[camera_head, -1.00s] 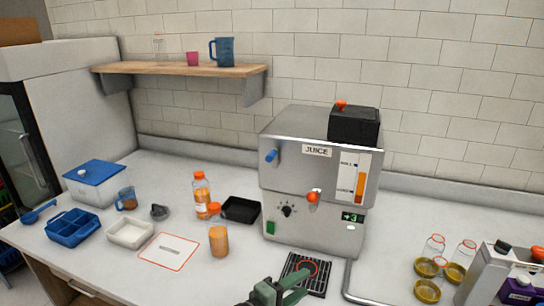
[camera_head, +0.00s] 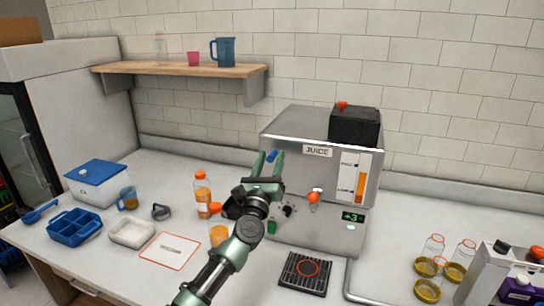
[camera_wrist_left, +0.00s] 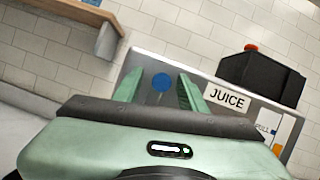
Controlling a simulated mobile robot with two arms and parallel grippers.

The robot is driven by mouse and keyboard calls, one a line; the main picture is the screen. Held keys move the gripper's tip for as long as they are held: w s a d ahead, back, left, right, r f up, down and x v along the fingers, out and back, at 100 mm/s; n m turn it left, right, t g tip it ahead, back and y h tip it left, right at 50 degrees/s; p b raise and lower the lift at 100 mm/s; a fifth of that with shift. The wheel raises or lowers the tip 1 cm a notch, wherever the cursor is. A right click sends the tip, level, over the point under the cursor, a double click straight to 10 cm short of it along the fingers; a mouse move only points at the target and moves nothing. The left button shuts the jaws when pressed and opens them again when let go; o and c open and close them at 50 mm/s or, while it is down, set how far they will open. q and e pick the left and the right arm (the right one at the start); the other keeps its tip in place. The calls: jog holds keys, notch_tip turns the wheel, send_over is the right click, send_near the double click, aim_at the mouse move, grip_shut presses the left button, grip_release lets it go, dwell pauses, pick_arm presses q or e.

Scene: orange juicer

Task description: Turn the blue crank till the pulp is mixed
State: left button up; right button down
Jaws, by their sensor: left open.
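The steel juicer (camera_head: 292,144) with a "JUICE" label stands at the back of the counter. Its blue crank (camera_head: 271,156) sticks out at the upper left of the front. My left gripper (camera_head: 265,162) is raised in front of it, with its green fingers open on either side of the crank. In the left wrist view the round blue crank end (camera_wrist_left: 162,82) lies between the two spread fingers (camera_wrist_left: 160,90). I cannot tell whether either finger touches it. My left arm hides part of the juicer's lower front. My right gripper is not in view.
A black drip grate (camera_head: 304,275) lies in front of the juicer. Several jars stand at the right. A shelf (camera_head: 180,69) hangs above.

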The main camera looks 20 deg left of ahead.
pick_arm(q)
jog(key=shift+w+r, duration=0.35)
jog(key=shift+w, duration=0.3)
grip_shut()
jog(key=shift+d+f+m+h+b, duration=0.2)
jog(key=shift+m+h+b, duration=0.2)
jog(key=shift+m, duration=0.2)
